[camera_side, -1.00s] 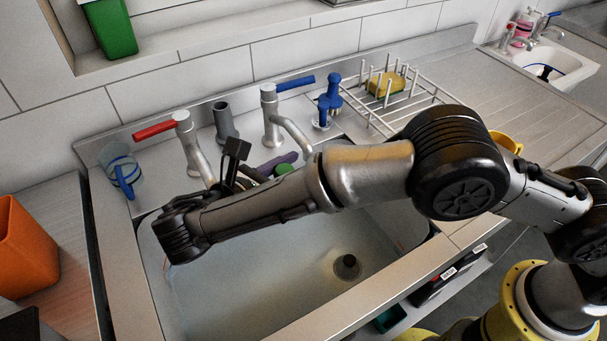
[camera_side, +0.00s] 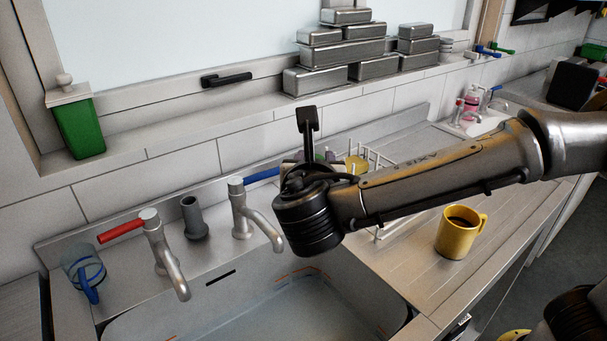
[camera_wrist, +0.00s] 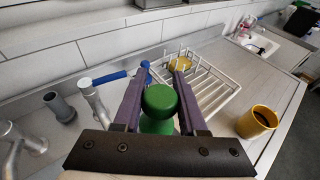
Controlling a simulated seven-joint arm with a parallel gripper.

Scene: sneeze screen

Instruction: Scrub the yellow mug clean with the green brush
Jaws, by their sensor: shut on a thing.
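The yellow mug (camera_side: 460,232) stands upright on the ribbed drainboard, right of the sink, with something dark inside. It also shows at the right of the wrist view (camera_wrist: 257,122). My gripper (camera_wrist: 159,78) has purple fingers closed on the green brush (camera_wrist: 158,100), whose rounded green end faces the wrist camera. The brush's far end is hidden. In the side view my wrist hides most of the gripper and the brush. The gripper is up behind the sink's right part, left of and apart from the mug.
A wire dish rack (camera_wrist: 212,90) with a yellow sponge (camera_wrist: 180,64) stands beyond the gripper. Taps with a red lever (camera_side: 121,231) and a blue lever (camera_wrist: 110,77) rise behind the sink (camera_side: 270,310). A glass cup (camera_side: 86,272) stands far left. The drainboard around the mug is clear.

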